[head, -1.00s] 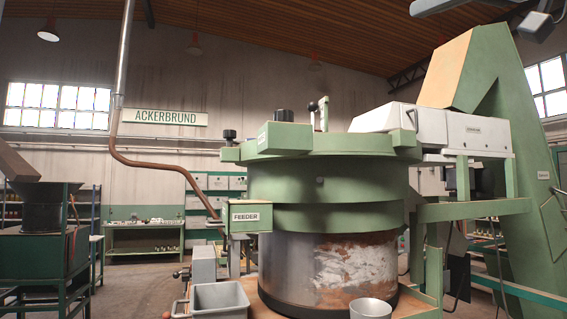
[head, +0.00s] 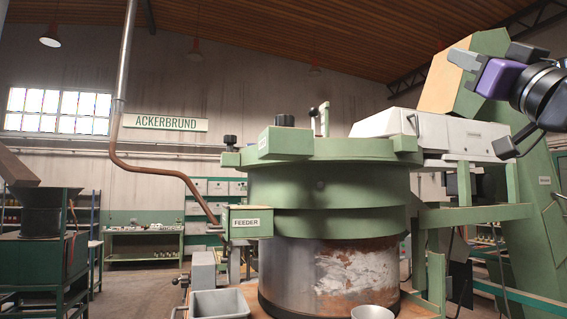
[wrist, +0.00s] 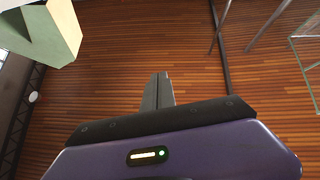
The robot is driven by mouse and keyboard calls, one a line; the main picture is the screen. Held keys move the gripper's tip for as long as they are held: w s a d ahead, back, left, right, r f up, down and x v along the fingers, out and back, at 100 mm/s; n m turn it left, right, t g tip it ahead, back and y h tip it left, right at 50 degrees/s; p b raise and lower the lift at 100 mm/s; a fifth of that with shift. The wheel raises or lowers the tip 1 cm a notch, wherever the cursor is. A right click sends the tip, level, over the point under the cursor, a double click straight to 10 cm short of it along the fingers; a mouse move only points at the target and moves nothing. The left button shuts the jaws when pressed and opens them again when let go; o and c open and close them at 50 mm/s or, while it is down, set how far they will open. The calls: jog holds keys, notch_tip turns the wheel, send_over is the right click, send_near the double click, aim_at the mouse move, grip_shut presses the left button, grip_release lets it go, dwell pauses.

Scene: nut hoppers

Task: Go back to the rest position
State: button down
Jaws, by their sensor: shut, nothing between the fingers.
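My gripper (head: 463,58) is at the upper right of the head view, raised in front of the green sloped machine housing (head: 490,50). Its purple body and dark wrist come in from the right edge, and its fingers point left. In the wrist view, the two grey fingers (wrist: 158,88) lie together, shut, with nothing between them. Behind them is the brown slatted ceiling (wrist: 110,70).
The round green feeder machine (head: 325,185) fills the middle, with a white box unit (head: 440,128) on its right side. A grey bin (head: 220,303) and a metal bowl (head: 372,312) are at the front. The air left of my gripper looks clear.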

notch_tip(320, 180, down, 34)
jog(key=w+d+m+h, duration=0.1)
jog(key=d+m+h, duration=0.1)
jog(key=m+h, duration=0.4)
jog(key=s+a+f+g+h, duration=0.15)
jog(key=s+f, duration=0.35)
jog(key=f, duration=0.5)
jog(key=s+a+f+g+h, duration=0.1)
jog(key=s+a+f, duration=0.3)
jog(key=f, duration=0.6)
jog(key=s+a+f+n+g+y, duration=0.1)
jog(key=s+a+f+g, duration=0.1)
jog(key=s+f, duration=0.6)
jog(key=s+a+f+n+g+y+b, duration=0.1)
jog(key=s+f, duration=0.6)
jog(key=s, duration=0.7)
jog(key=s+a+f+n+g+y, duration=0.1)
jog(key=s+a+f+g+y, duration=0.1)
jog(key=s+f+g, duration=0.3)
jog(key=s+a+f, duration=0.1)
jog(key=s+f, duration=0.2)
jog(key=s, duration=0.4)
jog(key=shift+f+n+g+b, duration=0.35)
jog(key=shift+n, duration=0.05)
jog(key=shift+a, duration=0.1)
